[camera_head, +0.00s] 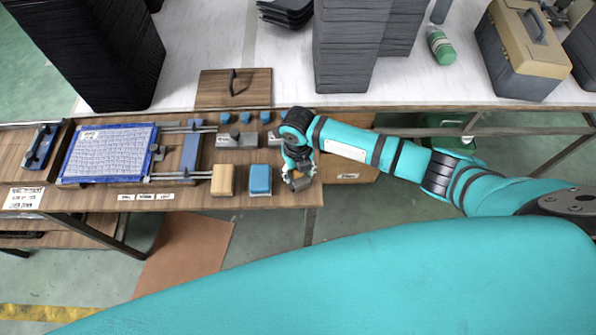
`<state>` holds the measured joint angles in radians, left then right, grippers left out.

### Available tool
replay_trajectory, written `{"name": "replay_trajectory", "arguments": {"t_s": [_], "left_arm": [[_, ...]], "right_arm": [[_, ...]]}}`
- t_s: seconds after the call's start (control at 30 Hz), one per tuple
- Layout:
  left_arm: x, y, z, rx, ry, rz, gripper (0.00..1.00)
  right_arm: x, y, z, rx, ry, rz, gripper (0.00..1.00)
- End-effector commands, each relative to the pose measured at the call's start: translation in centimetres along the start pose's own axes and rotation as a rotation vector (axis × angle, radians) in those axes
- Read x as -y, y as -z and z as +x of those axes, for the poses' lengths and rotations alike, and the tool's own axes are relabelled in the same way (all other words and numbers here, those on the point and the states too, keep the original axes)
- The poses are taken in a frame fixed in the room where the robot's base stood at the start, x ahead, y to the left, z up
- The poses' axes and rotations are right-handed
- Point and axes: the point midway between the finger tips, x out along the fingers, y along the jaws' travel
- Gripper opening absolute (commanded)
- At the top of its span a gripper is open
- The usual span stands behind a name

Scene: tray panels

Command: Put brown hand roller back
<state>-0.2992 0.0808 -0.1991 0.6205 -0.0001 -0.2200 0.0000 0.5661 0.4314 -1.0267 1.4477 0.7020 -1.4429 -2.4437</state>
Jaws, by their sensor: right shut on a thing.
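My right gripper (298,178) comes in from the right and hangs over the right end of the wooden workbench. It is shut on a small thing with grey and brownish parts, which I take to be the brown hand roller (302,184). The fingers hide much of it, and I cannot tell whether it touches the bench. A tan block (223,180) and a blue block (260,180) stand side by side on the bench, left of the gripper. My left gripper is not in view.
A blue-framed tray panel (108,153) lies on the bench's left part. Small blue-topped tools (245,117) stand along the back edge. Behind is a white table with dark stacks (345,45), a green bottle (440,45) and a toolbox (522,50).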

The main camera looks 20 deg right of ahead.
Motion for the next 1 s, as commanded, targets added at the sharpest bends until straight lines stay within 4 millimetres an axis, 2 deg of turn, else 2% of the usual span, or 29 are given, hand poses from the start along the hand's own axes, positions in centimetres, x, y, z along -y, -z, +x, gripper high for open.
{"name": "replay_trajectory", "arguments": {"t_s": [0.03,0.13,0.17,0.3,0.87,1.0], "left_arm": [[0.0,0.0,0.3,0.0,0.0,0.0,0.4],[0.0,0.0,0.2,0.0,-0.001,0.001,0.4],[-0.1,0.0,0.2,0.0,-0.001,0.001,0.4],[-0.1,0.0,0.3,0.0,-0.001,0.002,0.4],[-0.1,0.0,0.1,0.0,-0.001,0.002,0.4],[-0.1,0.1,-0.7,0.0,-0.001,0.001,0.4]], "right_arm": [[0.1,0.4,0.9,-0.008,0.004,0.0,0.19],[0.1,0.5,1.0,-0.01,0.005,0.0,0.19],[0.2,0.6,1.1,-0.012,0.005,0.0,0.49],[0.2,0.8,1.2,-0.016,0.006,0.0,0.67],[0.0,0.5,0.7,-0.01,0.002,-0.001,0.68],[0.0,0.4,-0.6,-0.009,0.002,0.0,0.68]]}}
